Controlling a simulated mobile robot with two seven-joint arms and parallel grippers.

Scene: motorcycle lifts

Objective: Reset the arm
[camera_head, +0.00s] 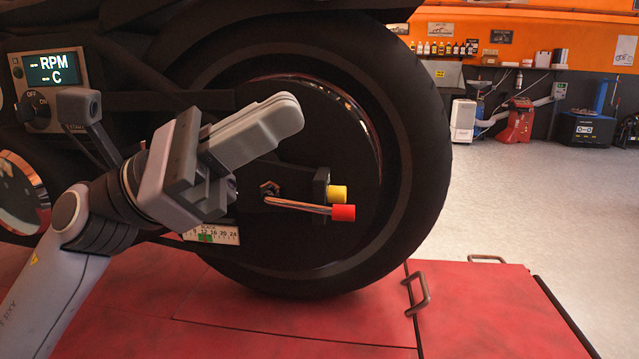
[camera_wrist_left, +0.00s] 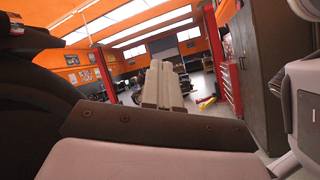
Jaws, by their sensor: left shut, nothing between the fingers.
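My left arm comes in from the left in the head view. Its left gripper (camera_head: 290,112) is shut and empty, its fingers pointing right in front of the rear wheel's dark disc. The fingers also show in the left wrist view (camera_wrist_left: 163,85), pressed together with nothing between them. The gripper is apart from both in the picture. My right gripper is in neither view.
The motorcycle's tyre (camera_head: 425,150) fills the middle. A control box with an RPM display (camera_head: 52,69) and knob is at the upper left. The red lift platform (camera_head: 340,325) with metal handles (camera_head: 416,292) lies below. The floor (camera_head: 520,200) at right is clear.

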